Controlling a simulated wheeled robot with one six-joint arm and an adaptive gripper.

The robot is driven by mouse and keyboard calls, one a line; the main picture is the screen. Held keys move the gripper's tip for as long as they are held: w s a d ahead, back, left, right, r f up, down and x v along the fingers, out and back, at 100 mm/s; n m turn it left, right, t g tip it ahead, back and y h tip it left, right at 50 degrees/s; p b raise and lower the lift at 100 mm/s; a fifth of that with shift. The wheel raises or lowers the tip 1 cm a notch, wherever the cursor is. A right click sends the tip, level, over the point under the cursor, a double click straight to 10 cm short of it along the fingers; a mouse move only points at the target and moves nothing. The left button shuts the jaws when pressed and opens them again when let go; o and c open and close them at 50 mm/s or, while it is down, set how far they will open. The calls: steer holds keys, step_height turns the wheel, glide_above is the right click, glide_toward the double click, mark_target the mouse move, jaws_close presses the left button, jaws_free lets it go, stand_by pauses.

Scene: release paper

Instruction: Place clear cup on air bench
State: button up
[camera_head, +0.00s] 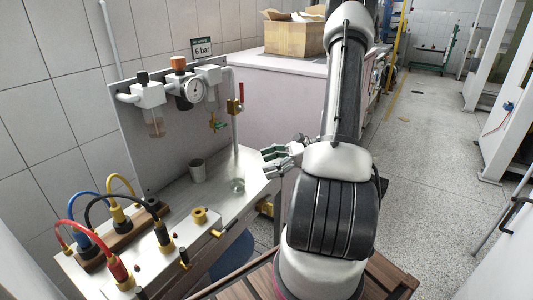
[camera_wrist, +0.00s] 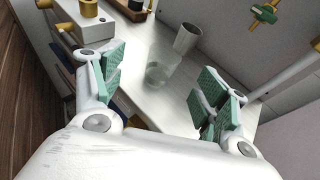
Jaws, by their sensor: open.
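A clear cup (camera_head: 237,185) stands on the pale bench top (camera_head: 218,207), near its right part. It also shows in the wrist view (camera_wrist: 156,73), upright and between the open fingers, some way beyond them. My gripper (camera_head: 274,154) is open and empty, at the right edge of the bench. In the wrist view my gripper (camera_wrist: 158,92) shows its green finger pads spread wide. The cup's outline is faint against the bench.
A grey cup (camera_head: 198,170) stands behind the clear cup. Hoses and fittings (camera_head: 112,225) fill the bench's left end. A brass fitting (camera_head: 200,215) sits near the front edge. A pressure gauge (camera_head: 193,90) and valve pipe (camera_head: 234,110) rise at the back.

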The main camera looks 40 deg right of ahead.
steer(key=s+a+r+n+g+h, duration=0.5)
steer(key=s+a+r+n+g, duration=0.3)
steer(key=r+n, duration=0.45)
steer(key=s+r+n+t+h, duration=0.5)
steer(key=s+r+n+h, duration=0.2)
steer(key=r+n, duration=0.3)
steer(key=shift+s+r+n, duration=0.3)
steer(key=shift+s+n, duration=0.45)
